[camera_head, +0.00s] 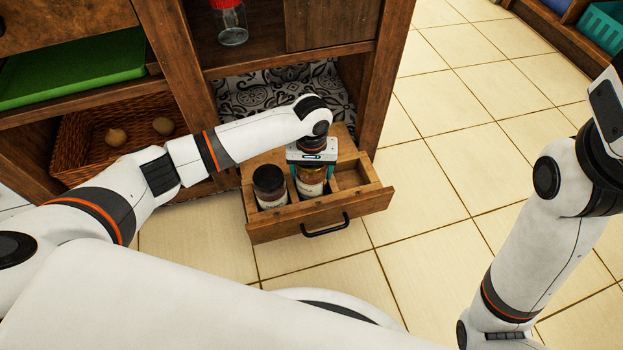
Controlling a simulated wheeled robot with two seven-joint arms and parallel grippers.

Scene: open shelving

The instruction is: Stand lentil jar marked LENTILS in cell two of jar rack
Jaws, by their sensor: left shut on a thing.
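The jar rack (318,216) is a wooden drawer-like box with three cells in a row and a dark front handle. A jar with amber contents and a pale label (311,187) stands about upright in the middle cell; its label is too small to read. My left gripper (312,165) reaches down from above and is shut on this jar, hiding its top. A dark-lidded jar (269,186) with a pale label stands in the left cell. The right cell looks empty. My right gripper (608,112) is at the right edge, only partly shown, away from the rack.
A red-lidded glass jar (231,24) stands on the shelf above. A green tray (75,68) and a wicker basket (75,150) with two round brown items are on the left shelves. Teal crates (603,25) are at the top right. The tiled floor right of the rack is clear.

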